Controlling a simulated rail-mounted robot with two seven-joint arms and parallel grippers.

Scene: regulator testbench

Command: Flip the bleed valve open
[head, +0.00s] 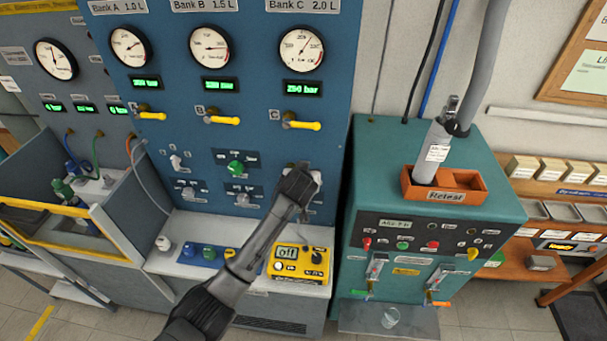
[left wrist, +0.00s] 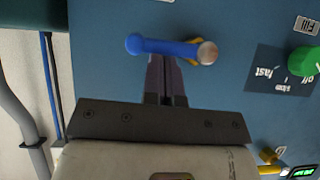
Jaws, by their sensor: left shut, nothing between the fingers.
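A blue lever handle (left wrist: 165,47), apparently the bleed valve's, crosses the upper middle of the left wrist view. It has a round brownish end at the right and a bit of yellow behind it. My left gripper (left wrist: 165,65) is shut and empty, its fingertips right at the lever; whether they touch it I cannot tell. In the head view my left gripper (head: 298,180) is at the lower right of the blue panel (head: 262,140) and hides most of the valve. My right gripper is not in view.
Yellow bank levers (head: 300,124) and a green knob (head: 236,168) are on the same panel. A yellow meter reading Off (head: 300,263) stands on the ledge below. A teal bench (head: 400,150) with an orange Retest tray (head: 450,196) stands close to the right.

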